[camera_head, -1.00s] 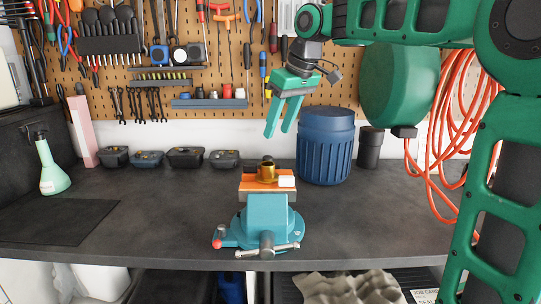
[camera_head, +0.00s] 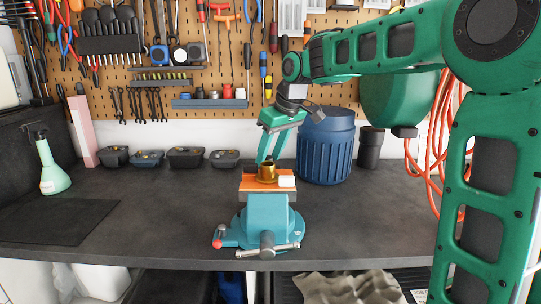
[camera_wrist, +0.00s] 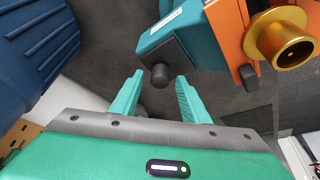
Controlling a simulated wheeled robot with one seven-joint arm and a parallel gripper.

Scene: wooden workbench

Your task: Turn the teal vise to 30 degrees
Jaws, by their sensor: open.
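The teal vise (camera_head: 267,215) stands on the dark workbench near its front edge, with orange jaws (camera_head: 252,184) and a brass cylindrical piece (camera_head: 267,173) on top. Its metal handle bar and a red-tipped lever (camera_head: 218,239) show at the front. In the wrist view the vise body (camera_wrist: 185,45) is at upper centre, with the brass piece (camera_wrist: 285,40) at upper right. My gripper (camera_head: 266,160) is open and empty, just above and behind the vise top. In the wrist view the fingers (camera_wrist: 158,92) point toward a dark round knob (camera_wrist: 160,75) on the vise, seemingly apart from it.
A blue ribbed bin (camera_head: 325,147) stands right of and behind the vise, close to my gripper. A black cylinder (camera_head: 371,149) is beside it. A green spray bottle (camera_head: 51,168) stands far left. The bench (camera_head: 150,215) left of the vise is clear.

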